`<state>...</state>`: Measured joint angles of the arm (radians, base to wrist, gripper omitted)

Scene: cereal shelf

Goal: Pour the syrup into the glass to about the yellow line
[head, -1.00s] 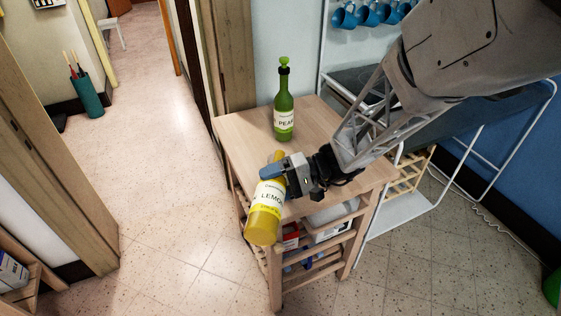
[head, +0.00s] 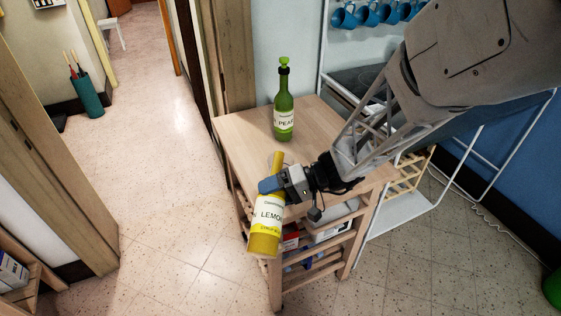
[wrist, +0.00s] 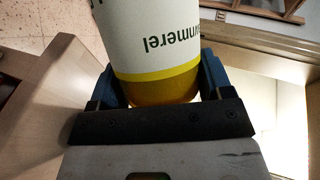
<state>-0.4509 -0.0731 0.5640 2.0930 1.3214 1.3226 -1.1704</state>
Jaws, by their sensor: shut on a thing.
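The yellow lemon syrup bottle (head: 267,215) has a white label and a bright yellow lower part. My gripper (head: 271,186) is shut on its upper body, below the thin yellow neck. The bottle hangs in front of the wooden cart's near left edge, neck towards the top of the picture and slightly tilted. In the wrist view the bottle (wrist: 150,40) fills the space between my two fingers, its label text upside down. A green pear bottle (head: 284,110) with a green stopper stands upright on the cart top.
The wooden cart (head: 240,130) has a mostly bare top and lower shelves holding boxes. A white metal rack with blue mugs (head: 370,15) stands behind it to the right. Open tiled floor (head: 170,190) lies to the left.

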